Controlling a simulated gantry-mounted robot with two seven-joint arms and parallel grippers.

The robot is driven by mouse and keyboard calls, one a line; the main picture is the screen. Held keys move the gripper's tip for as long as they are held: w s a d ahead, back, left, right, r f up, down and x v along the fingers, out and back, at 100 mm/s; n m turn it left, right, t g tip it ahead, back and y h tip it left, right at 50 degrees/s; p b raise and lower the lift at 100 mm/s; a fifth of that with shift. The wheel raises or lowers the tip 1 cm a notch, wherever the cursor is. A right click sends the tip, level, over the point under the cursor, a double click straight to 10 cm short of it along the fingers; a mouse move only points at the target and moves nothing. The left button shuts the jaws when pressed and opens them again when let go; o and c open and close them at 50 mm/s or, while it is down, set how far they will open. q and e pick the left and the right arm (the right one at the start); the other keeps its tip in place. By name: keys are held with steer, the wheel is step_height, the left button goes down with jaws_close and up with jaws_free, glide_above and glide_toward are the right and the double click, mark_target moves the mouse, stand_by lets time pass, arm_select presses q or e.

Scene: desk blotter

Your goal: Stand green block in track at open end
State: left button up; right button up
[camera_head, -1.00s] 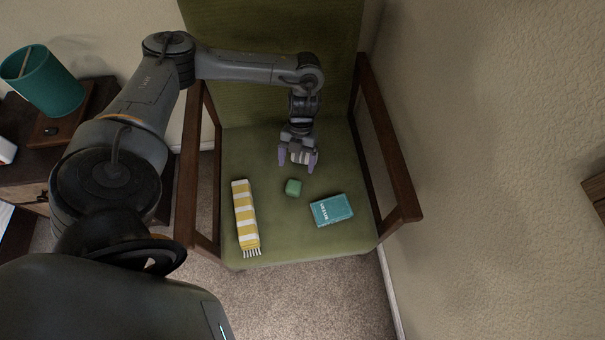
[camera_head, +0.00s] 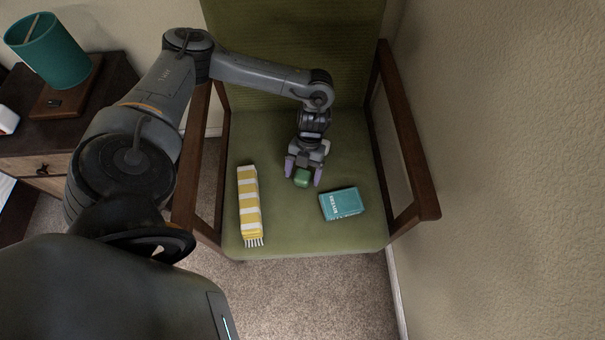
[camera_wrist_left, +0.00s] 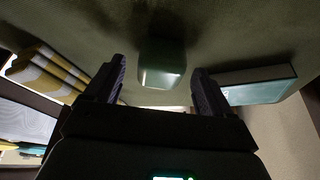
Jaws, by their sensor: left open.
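The green block (camera_head: 302,178) sits on the green chair seat, near its middle. It also shows in the left wrist view (camera_wrist_left: 162,66), ahead of the fingers and centred between them. My left gripper (camera_head: 303,179) is open at the block, with one finger to each side of it. In the left wrist view the left gripper (camera_wrist_left: 159,90) shows a gap between each finger and the block. I see no track in these views. My right gripper is not in view.
A yellow and white striped cloth (camera_head: 249,205) lies left of the block. A teal book (camera_head: 341,203) lies to its right. Wooden armrests (camera_head: 408,140) bound the chair seat. A teal lamp (camera_head: 48,50) stands on a side table at far left.

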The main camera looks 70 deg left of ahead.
arm_select(q)
steer(key=shift+s+d+f, duration=0.15)
steer(key=shift+f, duration=0.4)
steer(key=shift+r, duration=0.1)
steer(key=c, duration=1.4)
steer(key=shift+r, duration=0.1)
